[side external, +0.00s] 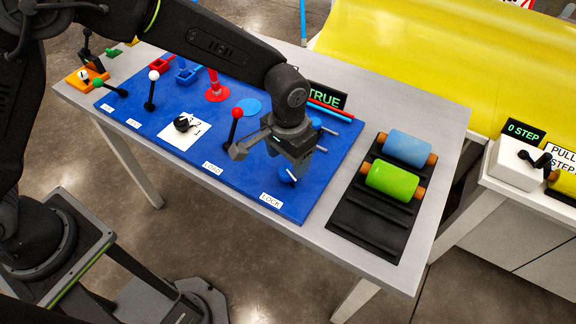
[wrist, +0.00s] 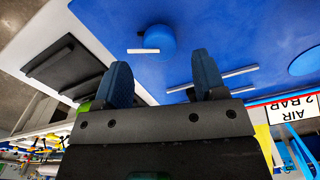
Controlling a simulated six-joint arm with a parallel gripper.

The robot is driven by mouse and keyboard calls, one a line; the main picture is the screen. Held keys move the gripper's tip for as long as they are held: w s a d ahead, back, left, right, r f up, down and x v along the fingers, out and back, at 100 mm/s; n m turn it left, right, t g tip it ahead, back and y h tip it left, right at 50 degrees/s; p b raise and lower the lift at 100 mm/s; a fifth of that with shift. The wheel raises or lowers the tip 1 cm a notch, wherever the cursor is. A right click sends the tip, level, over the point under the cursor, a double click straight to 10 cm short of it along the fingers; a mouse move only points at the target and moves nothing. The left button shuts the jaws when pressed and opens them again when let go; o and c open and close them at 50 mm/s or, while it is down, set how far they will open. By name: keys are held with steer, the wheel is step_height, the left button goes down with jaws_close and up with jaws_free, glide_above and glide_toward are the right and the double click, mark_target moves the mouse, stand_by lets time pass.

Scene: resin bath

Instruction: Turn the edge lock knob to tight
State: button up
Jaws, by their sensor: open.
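The lock knob is a round blue knob (wrist: 159,38) with a thin white pointer bar beside it, on the blue board. In the side external view it (side external: 287,176) is partly covered by my gripper, behind the LOCK label (side external: 270,200). My gripper (side external: 299,167) points down over the board by the knob. In the wrist view my gripper's (wrist: 163,70) two blue fingers are spread with nothing between them. The knob lies ahead of the gap between the fingertips, and appears apart from them. The pointer lies roughly across the wrist picture; I cannot read any tight mark.
A red-topped lever (side external: 236,114) stands left of my gripper. Grey pins (side external: 340,115) stick out at its right. A black rack (side external: 366,217) with a blue roller (side external: 408,148) and a green roller (side external: 392,181) is right of the board. A TRUE display (side external: 324,95) stands behind.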

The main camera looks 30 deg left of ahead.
mark_target(288, 169)
steer(key=shift+f, duration=1.9)
steer(key=shift+c, duration=0.4)
steer(key=c, duration=0.9)
steer(key=shift+o, duration=0.2)
